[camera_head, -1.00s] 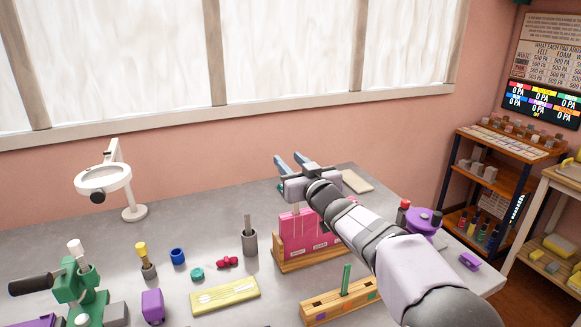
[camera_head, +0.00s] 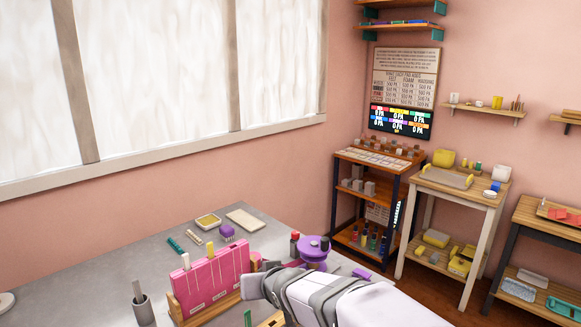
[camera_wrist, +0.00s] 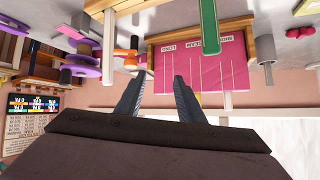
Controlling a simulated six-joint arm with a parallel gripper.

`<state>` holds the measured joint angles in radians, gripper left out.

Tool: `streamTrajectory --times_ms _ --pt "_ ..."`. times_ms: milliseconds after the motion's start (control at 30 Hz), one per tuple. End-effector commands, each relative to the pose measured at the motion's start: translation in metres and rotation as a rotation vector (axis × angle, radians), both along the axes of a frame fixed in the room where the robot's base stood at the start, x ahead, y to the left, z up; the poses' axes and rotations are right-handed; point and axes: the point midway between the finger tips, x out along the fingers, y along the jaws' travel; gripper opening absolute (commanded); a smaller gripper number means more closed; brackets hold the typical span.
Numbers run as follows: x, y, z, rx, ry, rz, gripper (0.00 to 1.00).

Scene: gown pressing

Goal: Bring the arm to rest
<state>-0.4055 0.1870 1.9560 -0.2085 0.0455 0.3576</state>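My arm reaches in from the bottom of the head view, with its pale end (camera_head: 262,286) over the bench, in front of the right part of a pink board (camera_head: 215,280). The fingers cannot be made out there. In the wrist view, which looks upside down, my gripper (camera_wrist: 157,80) has its two dark fingers well apart with nothing between them. The pink board (camera_wrist: 205,65) with pale strips shows beyond the fingers, apart from them.
The grey bench (camera_head: 90,275) also holds a grey cup (camera_head: 143,310), a purple round device (camera_head: 314,250), a yellow-topped dish (camera_head: 208,221) and a pale slab (camera_head: 245,220). Shelving (camera_head: 345,205) and a wooden table (camera_head: 455,188) stand to the right. A window (camera_head: 160,70) is behind.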

Motion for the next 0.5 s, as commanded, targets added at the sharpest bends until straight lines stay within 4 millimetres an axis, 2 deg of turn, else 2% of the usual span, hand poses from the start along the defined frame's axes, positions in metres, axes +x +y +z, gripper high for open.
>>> streamTrajectory --times_ms 33,167,267,300,400,500 --pt "-0.012 -0.025 -0.010 -0.030 0.057 -0.034 0.35" --pt "-0.051 -0.083 -0.045 -0.113 0.212 -0.102 0.35" --pt "-0.092 -0.126 -0.069 -0.171 0.347 -0.149 0.35" --pt "-0.110 -0.142 -0.078 -0.191 0.404 -0.165 0.35" --pt "-0.161 -0.176 -0.097 -0.230 0.550 -0.197 0.35" --pt "-0.210 -0.199 -0.111 -0.250 0.681 -0.218 0.35"
